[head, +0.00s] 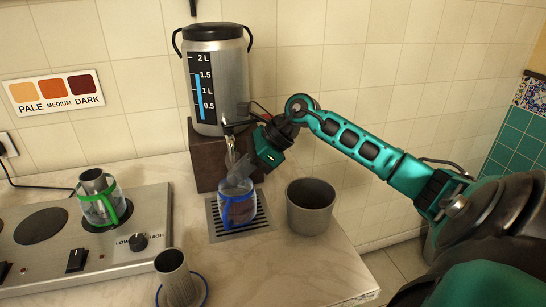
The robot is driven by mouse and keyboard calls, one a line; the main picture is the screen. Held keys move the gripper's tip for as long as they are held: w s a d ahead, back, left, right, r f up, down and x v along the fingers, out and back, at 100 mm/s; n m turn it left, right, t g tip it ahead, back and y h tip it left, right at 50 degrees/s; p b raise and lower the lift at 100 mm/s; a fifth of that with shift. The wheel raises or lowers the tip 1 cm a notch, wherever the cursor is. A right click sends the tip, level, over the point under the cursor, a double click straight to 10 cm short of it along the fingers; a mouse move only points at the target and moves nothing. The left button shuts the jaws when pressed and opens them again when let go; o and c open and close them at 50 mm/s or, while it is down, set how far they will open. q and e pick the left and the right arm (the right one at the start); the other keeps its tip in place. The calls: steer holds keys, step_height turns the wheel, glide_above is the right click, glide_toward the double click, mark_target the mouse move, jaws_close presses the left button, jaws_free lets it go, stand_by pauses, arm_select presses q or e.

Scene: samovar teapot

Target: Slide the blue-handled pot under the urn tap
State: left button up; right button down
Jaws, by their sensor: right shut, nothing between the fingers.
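The blue-handled pot (237,207) stands on the slotted drip grate (260,222), below the urn's tap (236,123). Its body looks clear, with a blue band and handle and something dark reddish inside. The urn (217,88) is a metal cylinder with a black level scale, raised on a dark brown block (205,163). My right gripper (243,167) is shut and empty, reaching in from the right just above the pot. Its fingers overlap the pot's top in the picture, and I cannot tell whether they touch it. My left gripper is out of view.
A green-handled pot (100,200) sits on the hotplate unit (75,250) at the left. A grey bucket (311,208) stands right of the grate. A metal cup (174,277) stands at the front by a blue ring. The counter's right edge (365,272) lies beyond the bucket.

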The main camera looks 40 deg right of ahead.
steer(key=s+d+b, duration=0.1)
steer(key=s+d, duration=0.6)
steer(key=d, duration=0.3)
steer(key=shift+s+r+b, duration=0.3)
steer(key=shift+r+b, duration=0.05)
